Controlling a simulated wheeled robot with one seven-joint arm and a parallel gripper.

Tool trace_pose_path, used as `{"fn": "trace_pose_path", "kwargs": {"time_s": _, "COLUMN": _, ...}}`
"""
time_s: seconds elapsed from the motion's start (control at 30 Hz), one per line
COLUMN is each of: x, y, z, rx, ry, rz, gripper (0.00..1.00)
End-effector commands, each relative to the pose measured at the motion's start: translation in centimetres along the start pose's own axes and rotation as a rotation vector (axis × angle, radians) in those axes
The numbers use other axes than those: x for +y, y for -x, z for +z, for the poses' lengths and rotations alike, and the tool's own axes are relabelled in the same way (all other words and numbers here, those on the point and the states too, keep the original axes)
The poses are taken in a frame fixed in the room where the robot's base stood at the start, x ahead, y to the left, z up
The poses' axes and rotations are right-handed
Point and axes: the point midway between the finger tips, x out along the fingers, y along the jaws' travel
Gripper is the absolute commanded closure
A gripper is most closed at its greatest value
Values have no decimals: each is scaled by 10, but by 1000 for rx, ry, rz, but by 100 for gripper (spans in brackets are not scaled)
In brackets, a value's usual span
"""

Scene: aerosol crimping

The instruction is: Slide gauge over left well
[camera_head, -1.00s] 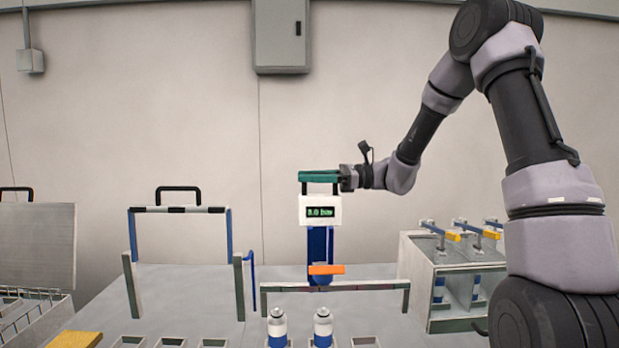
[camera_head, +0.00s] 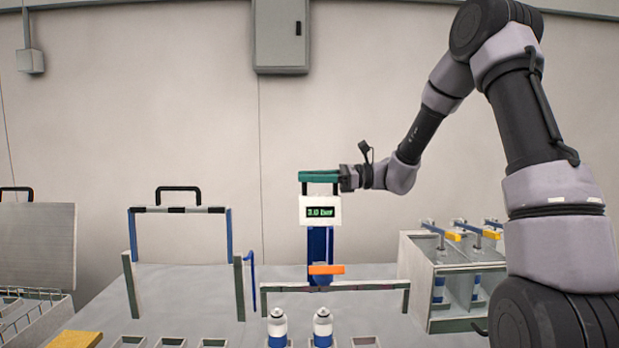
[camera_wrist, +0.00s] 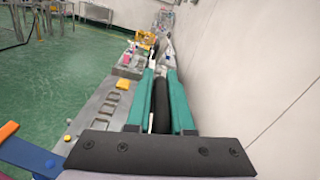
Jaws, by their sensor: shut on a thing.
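An orange tab (camera_head: 326,270) is at the gauge's lower front, above a low rail (camera_head: 335,286). Two white-and-blue cans stand in front of the rail, a left can (camera_head: 277,328) and a right can (camera_head: 322,328). Which well counts as the left well is not clear.
Empty wells (camera_head: 214,342) lie left and right of the cans. A grey cabinet (camera_head: 415,275) holding cans stands at right. A wall is close behind.

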Motion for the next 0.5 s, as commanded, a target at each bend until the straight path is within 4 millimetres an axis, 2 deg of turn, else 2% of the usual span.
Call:
{"fn": "trace_pose_path", "kwargs": {"time_s": 0.13, "x": -3, "y": -17, "z": 2, "rx": -4, "ry": 5, "rz": -4, "gripper": 100}}
{"fn": "trace_pose_path", "kwargs": {"time_s": 0.4, "x": -2, "y": -86, "z": 3, "rx": -5, "ry": 6, "rz": -2, "gripper": 100}}
{"fn": "trace_pose_path", "kwargs": {"time_s": 0.5, "x": -2, "y": -101, "z": 2, "rx": -4, "ry": 5, "rz": -4, "gripper": 100}}
